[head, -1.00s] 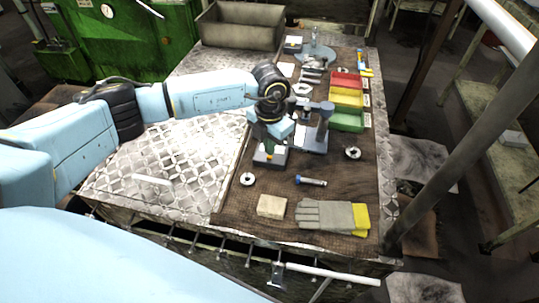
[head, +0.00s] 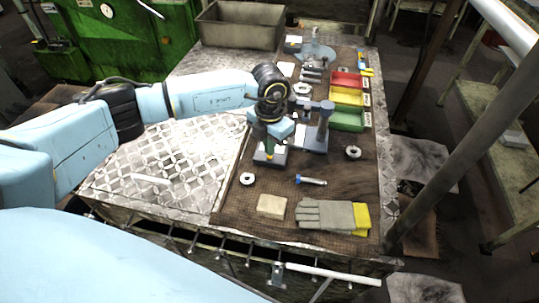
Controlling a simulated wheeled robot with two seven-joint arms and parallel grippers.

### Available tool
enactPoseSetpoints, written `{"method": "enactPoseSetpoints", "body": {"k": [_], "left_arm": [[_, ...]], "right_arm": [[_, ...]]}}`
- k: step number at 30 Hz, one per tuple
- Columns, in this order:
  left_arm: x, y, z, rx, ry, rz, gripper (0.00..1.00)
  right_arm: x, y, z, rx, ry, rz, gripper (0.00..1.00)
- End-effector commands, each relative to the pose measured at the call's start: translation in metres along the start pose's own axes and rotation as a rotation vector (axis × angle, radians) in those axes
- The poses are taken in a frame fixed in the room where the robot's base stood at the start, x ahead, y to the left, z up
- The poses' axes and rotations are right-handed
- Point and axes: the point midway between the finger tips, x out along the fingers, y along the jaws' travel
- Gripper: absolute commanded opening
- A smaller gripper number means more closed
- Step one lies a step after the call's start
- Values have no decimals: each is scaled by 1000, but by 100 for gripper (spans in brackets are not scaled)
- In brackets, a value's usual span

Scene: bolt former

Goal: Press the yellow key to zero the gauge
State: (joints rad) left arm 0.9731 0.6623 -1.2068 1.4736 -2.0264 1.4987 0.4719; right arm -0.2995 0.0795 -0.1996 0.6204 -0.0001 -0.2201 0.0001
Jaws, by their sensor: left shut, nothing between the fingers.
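My left gripper (head: 270,147) is shut and empty, pointing down over a small dark grey box with a pale top face (head: 271,156). This box looks like the gauge's display unit. The fingertips are at or just above its top; I cannot tell whether they touch. The yellow key is not clearly visible; a small yellow spot shows by the fingertips, and I cannot tell whether it is the key. A blue-grey stand with a post (head: 325,125) is just right of the gripper. My right gripper is not in view.
Red (head: 346,79), yellow (head: 347,97) and green (head: 346,120) bins stand at the right. Steel rings (head: 247,179) (head: 353,153), a bolt (head: 311,180), a beige block (head: 271,206) and grey gloves (head: 325,215) lie on the brown mat. The patterned plate at left is mostly clear.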

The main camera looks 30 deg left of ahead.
Motion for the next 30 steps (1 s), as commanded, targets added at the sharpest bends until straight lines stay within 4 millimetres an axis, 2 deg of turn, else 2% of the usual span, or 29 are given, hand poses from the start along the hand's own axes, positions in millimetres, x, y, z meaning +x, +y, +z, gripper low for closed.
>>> {"method": "enactPoseSetpoints", "body": {"k": [30], "left_arm": [[15, 0, 0, 1, 0, 0, 0]], "right_arm": [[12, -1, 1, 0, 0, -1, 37]]}}
